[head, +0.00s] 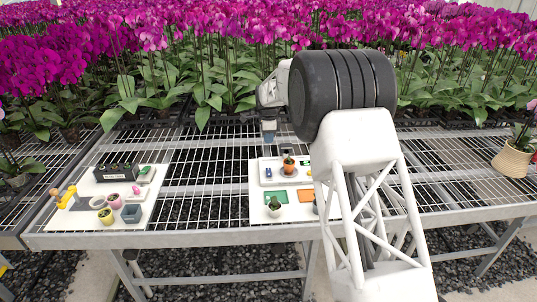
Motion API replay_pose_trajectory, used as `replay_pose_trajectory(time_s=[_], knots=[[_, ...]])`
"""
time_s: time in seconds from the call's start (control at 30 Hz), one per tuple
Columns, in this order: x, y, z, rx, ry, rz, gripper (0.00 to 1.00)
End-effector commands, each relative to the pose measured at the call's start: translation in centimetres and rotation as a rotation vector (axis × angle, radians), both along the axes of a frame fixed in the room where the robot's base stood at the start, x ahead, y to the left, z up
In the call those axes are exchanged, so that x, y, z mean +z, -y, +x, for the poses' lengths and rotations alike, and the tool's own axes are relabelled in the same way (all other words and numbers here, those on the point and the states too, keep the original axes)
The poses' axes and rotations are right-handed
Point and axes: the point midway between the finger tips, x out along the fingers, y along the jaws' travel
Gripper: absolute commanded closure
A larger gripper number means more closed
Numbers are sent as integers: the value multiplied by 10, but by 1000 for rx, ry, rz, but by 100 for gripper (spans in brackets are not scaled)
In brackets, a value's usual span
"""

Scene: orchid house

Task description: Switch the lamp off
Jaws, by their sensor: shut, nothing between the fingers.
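I cannot pick out a lamp or its switch for certain in the head view. A small yellow jointed object (68,196) with a brownish knob stands at the left edge of the left white board (148,211); it may be the lamp, but it is too small to tell, and whether it is lit cannot be seen. My gripper (269,139) is shut and empty. It points down above the mesh bench, at the back left of the right white board (257,206), well to the right of the yellow object.
The left board holds a black box (117,173), small pots and a blue-grey square container (131,213). Bare mesh (205,185) lies between. Orchids (200,60) crowd behind.

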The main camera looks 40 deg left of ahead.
Motion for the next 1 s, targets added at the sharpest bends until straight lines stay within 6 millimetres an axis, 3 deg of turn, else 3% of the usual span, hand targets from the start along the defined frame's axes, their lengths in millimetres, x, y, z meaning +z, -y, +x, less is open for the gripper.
replay_pose_trajectory(time_s=[0.27, 1.0], knots=[[-20, 0, 0, 0, -1, -1, 100], [-122, 0, 0, 1, -1, 0, 100]])
